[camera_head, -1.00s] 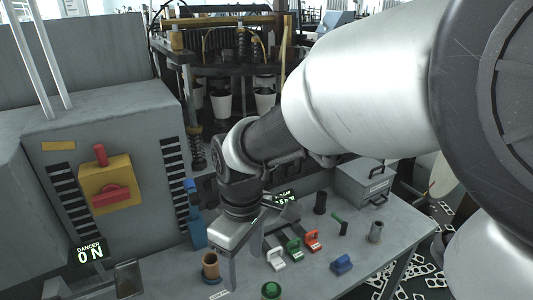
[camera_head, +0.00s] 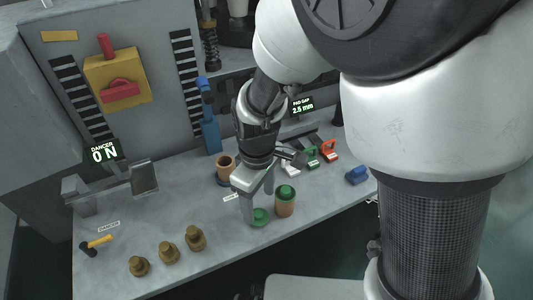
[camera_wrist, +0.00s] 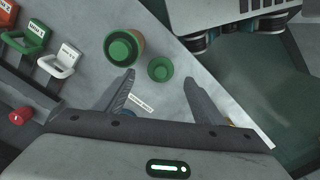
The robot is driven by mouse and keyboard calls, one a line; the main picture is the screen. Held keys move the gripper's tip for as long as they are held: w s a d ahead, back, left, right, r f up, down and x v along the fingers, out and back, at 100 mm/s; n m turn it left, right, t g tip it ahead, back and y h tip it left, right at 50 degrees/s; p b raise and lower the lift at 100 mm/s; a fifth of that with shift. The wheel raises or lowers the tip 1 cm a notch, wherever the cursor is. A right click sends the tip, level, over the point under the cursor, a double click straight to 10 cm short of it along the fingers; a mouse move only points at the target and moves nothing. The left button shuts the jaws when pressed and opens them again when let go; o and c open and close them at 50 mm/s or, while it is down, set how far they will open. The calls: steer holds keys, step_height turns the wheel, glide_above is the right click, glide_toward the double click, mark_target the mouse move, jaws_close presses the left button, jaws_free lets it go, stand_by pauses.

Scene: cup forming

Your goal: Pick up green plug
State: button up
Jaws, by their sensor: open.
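A small round green plug (camera_head: 260,217) sits on the grey bench near its front edge. In the wrist view the same plug (camera_wrist: 160,69) lies just beyond and between my fingertips. A brown cup with a green top (camera_head: 285,199) stands upright to its right. That cup also shows in the wrist view (camera_wrist: 123,46), left of the plug. My gripper (camera_head: 258,208) points down over the plug, its two fingers apart and nothing held. In the wrist view my open fingers (camera_wrist: 159,78) reach to either side of the plug. I cannot tell whether a finger touches it.
Several brass pieces (camera_head: 195,238) and a yellow-handled hammer (camera_head: 98,243) are at the front left. An open brown cup (camera_head: 226,168) stands behind my gripper. White, green and red clamps (camera_head: 329,150) and a blue block (camera_head: 357,175) are to the right. The bench's left middle is clear.

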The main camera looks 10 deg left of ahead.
mark_target(258, 213)
step_height(258, 213, down, 5)
steer(key=shift+a+f+b, duration=0.1)
steer(key=shift+b, duration=0.95)
steer(key=c, duration=1.2)
